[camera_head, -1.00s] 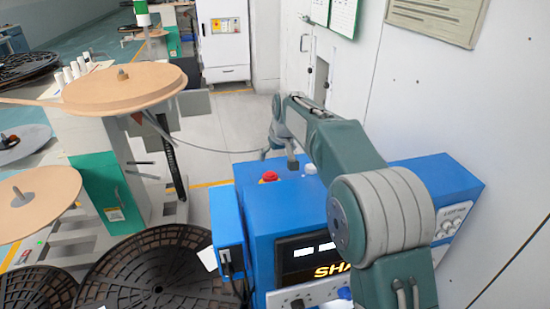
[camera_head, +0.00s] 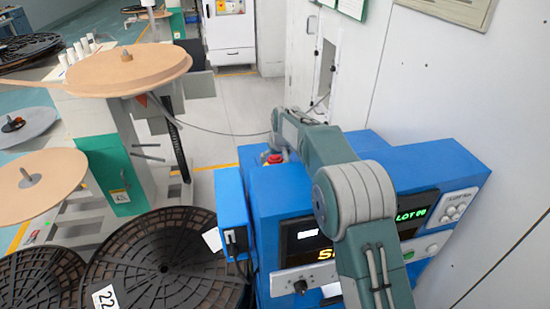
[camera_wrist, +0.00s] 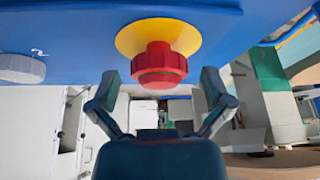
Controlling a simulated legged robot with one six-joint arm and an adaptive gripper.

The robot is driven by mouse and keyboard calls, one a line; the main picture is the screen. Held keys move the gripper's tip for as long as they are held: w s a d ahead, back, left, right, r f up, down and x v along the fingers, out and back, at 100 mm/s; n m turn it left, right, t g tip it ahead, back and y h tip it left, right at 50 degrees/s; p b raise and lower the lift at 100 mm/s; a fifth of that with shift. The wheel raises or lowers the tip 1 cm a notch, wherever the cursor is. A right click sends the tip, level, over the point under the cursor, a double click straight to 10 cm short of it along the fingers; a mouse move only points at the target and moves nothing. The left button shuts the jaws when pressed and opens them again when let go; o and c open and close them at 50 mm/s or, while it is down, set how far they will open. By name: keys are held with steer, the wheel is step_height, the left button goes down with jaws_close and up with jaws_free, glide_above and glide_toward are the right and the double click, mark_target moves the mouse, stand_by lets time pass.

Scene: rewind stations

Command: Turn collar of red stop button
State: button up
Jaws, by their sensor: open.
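The red stop button (camera_wrist: 160,66) with its ribbed red collar and yellow base (camera_wrist: 158,36) is upper middle in the wrist view, on the blue machine surface (camera_wrist: 80,40). The red button also shows in the head view (camera_head: 272,158), on top of the blue machine, partly hidden by my arm. My gripper (camera_wrist: 160,82) is open, with one finger on each side of the button in the picture. The fingertips lie near the button's outer end and show gaps on both sides; I see no contact. My fingers are not clear in the head view.
A pale round knob (camera_wrist: 22,68) sits left of the button in the wrist view. The blue machine (camera_head: 285,190) stands beside a white wall. Left are black slotted reels (camera_head: 160,262) and a tan disc (camera_head: 128,72). A grey cable (camera_head: 215,131) runs behind my arm.

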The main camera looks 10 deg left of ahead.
steer(key=c, duration=1.1)
steer(key=shift+m, duration=0.3)
steer(key=shift+s+a+f+m+t+h, duration=0.1)
steer(key=shift+m+t+h, duration=0.1)
steer(key=shift+m+h, duration=0.75)
steer(key=shift+f+m+t+h, duration=0.15)
steer(key=shift+m+h, duration=0.3)
steer(key=shift+m, duration=0.9)
steer(key=o, duration=1.1)
steer(key=shift+a+r, duration=0.1)
steer(key=shift+r, duration=0.15)
